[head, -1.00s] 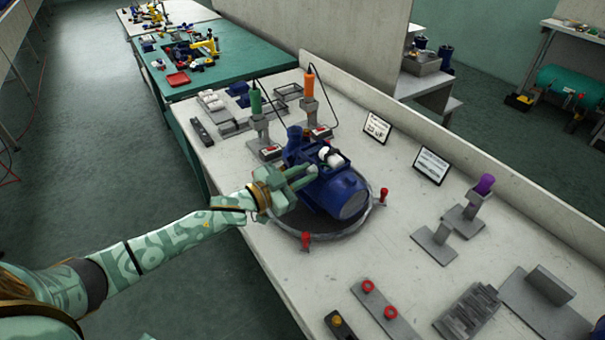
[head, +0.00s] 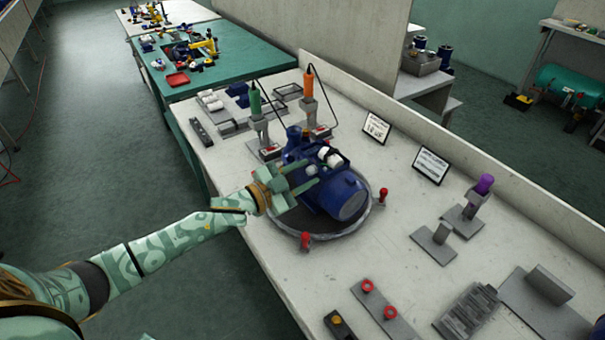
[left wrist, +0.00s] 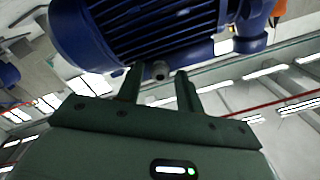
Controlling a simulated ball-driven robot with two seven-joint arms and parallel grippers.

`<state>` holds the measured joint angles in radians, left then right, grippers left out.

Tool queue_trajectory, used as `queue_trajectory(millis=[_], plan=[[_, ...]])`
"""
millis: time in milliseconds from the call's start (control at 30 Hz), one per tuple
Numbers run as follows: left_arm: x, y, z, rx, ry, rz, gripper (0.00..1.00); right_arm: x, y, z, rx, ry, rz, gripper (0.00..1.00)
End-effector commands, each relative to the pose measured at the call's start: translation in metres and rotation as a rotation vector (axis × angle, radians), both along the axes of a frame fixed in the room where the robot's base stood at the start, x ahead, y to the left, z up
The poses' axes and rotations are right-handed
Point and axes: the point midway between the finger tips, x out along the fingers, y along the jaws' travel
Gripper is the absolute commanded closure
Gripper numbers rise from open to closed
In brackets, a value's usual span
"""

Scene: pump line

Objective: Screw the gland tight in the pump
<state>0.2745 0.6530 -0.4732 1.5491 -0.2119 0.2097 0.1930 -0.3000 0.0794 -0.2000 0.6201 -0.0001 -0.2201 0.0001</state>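The blue pump (head: 342,194) lies on a round grey stand on the bench, and its ribbed body (left wrist: 140,35) fills the top of the left wrist view. My left gripper (head: 313,172) is beside the pump. How deep the gland sits cannot be told. My right gripper is not in view.
Red-knobbed clamps (head: 305,240) stand around the round stand's rim (head: 340,234). Green (head: 255,101) and orange (head: 308,86) handled tools stand in holders behind the pump. A purple-topped post (head: 484,184) and grey fixtures are at right. The bench between is clear.

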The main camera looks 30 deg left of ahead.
Motion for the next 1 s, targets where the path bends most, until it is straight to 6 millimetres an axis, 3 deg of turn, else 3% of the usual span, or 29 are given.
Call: queue_trajectory(millis=[200, 567, 800, 1000], plan=[[0.0, 0.0, 0.006, -0.192, 0.101, 0.0, 0.64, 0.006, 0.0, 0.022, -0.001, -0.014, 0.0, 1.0], [0.0, 0.0, 0.001, -0.248, 0.133, 0.0, 0.64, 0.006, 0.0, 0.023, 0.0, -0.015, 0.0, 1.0], [0.0, 0.0, 0.005, -0.459, 0.245, 0.0, 0.64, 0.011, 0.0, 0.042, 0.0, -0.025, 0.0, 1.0], [0.0, 0.0, 0.001, -0.512, 0.274, -0.001, 0.64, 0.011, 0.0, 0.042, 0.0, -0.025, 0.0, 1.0]])
